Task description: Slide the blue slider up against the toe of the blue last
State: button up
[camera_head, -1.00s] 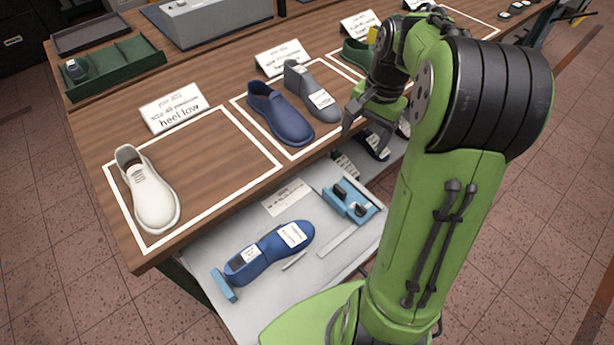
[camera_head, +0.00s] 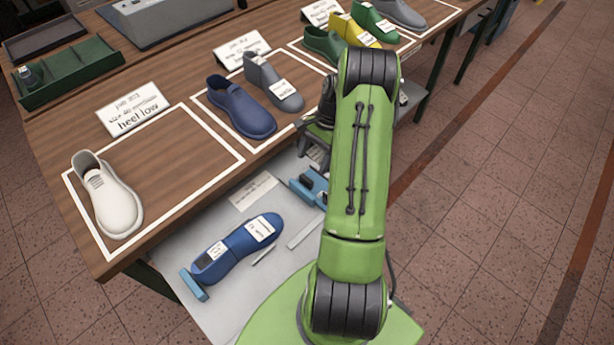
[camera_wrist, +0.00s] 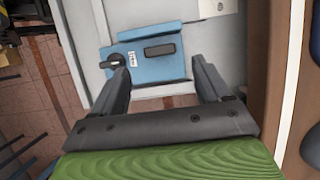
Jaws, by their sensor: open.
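The blue last (camera_head: 232,252) lies in the pale open drawer, with white labels on it. Its rounded end points up and right, toward the blue slider (camera_head: 308,187); a gap separates them. A blue block (camera_head: 193,284) is at its other end. The slider shows larger in the wrist view (camera_wrist: 148,67), with a black knob at left, a small scale and a dark raised grip. My gripper (camera_wrist: 160,70) is open and empty, its fingers spread on the slider's near side; contact cannot be told. In the head view my arm hides part of the slider and most of the gripper.
The drawer (camera_head: 215,318) also holds a paper card (camera_head: 254,190), a pale strip (camera_head: 304,232) and a thin tool (camera_head: 264,256). The table edge overhangs behind it. A white shoe (camera_head: 108,200) and a navy shoe (camera_head: 240,108) stand on the tabletop.

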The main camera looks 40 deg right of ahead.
aim_at(307, 178)
jog(key=x, duration=0.6)
jog(key=shift+a+f+b, duration=0.1)
jog(key=shift+f+b, duration=0.2)
jog(key=shift+b, duration=0.05)
